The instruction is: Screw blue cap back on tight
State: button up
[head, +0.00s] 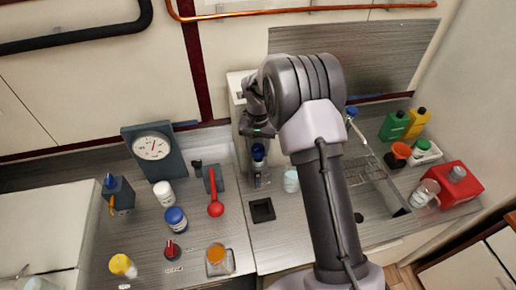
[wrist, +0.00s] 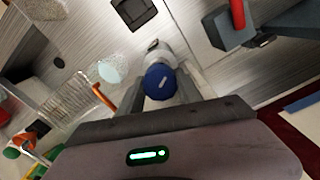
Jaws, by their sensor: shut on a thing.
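A blue cap (wrist: 160,82) with a small pale mark on top sits between my gripper's (wrist: 163,90) two fingers in the wrist view. A pale grey-white body shows partly beyond it. In the head view, my gripper (head: 258,136) points down at the back of the counter, right over the blue cap (head: 258,150). The container (head: 258,178) under the cap stands upright. My gripper is shut on the cap. The cap's thread and the seam with the container are hidden, so I cannot tell how tightly it sits.
A red-handled lever (head: 215,207) stands left of the container, and a pale cup (head: 291,181) stands close on its right. A square black tray (head: 262,210) lies in front. Another blue-capped jar (head: 175,218) stands left. A wire rack (head: 366,172) is to the right.

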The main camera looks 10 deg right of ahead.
aim_at(258, 148)
jog(key=shift+f, duration=0.15)
jog(key=shift+f+b, duration=0.3)
jog(key=shift+b, duration=0.05)
jog(key=shift+f+b, duration=0.55)
jog(key=shift+f, duration=0.2)
jog(key=o, duration=1.4)
notch_tip(258, 148, up, 18)
jog(key=p, duration=0.3)
jog(key=shift+f, duration=0.25)
